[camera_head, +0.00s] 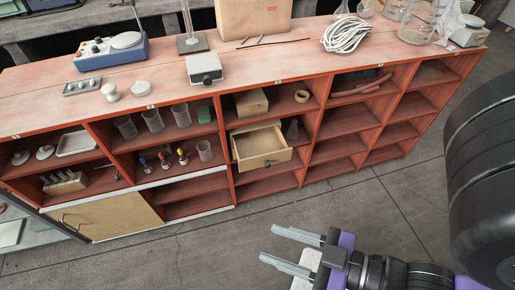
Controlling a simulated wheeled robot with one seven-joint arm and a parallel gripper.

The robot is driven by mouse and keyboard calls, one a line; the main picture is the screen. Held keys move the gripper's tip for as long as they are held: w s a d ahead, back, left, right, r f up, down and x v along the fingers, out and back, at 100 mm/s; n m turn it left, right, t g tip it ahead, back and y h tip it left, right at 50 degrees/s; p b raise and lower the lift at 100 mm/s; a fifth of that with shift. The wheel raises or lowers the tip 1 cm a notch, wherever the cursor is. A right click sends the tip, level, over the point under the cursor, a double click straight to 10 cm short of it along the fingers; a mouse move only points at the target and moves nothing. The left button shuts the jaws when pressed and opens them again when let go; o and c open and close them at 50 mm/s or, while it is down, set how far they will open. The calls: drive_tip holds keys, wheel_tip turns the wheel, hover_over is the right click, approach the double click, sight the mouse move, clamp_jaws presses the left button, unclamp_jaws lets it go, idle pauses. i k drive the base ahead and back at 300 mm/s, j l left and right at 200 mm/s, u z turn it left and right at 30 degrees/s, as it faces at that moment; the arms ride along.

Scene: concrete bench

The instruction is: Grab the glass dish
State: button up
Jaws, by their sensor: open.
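My gripper (268,243) is in the lower middle of the view, over the grey floor in front of the red shelf unit. Its two fingers point left and stand apart with nothing between them. I cannot tell for certain which thing is the glass dish. Two small, pale, round pieces, one left (20,157) and one right (45,152), sit on the upper left shelf beside a shallow whitish rectangular tray (76,144). Clear beakers (153,120) stand in the compartment to their right. My gripper is apart from all of them.
The red shelf unit (215,85) spans the view. A wooden drawer (262,147) sticks out of its middle. A tan cabinet door (105,215) is at lower left. Glassware (417,22), a white cable coil (346,34) and instruments stand on top. The floor (190,262) in front looks clear.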

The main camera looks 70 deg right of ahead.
sight(144, 93)
drive_tip(key=i+j+z, duration=0.15)
drive_tip(key=i+j, duration=0.15)
drive_tip(key=i+j+z, duration=0.2)
drive_tip(key=j, duration=0.25)
drive_tip(key=i+j+z, duration=0.15)
drive_tip(key=i+j, duration=0.15)
drive_tip(key=j, duration=0.15)
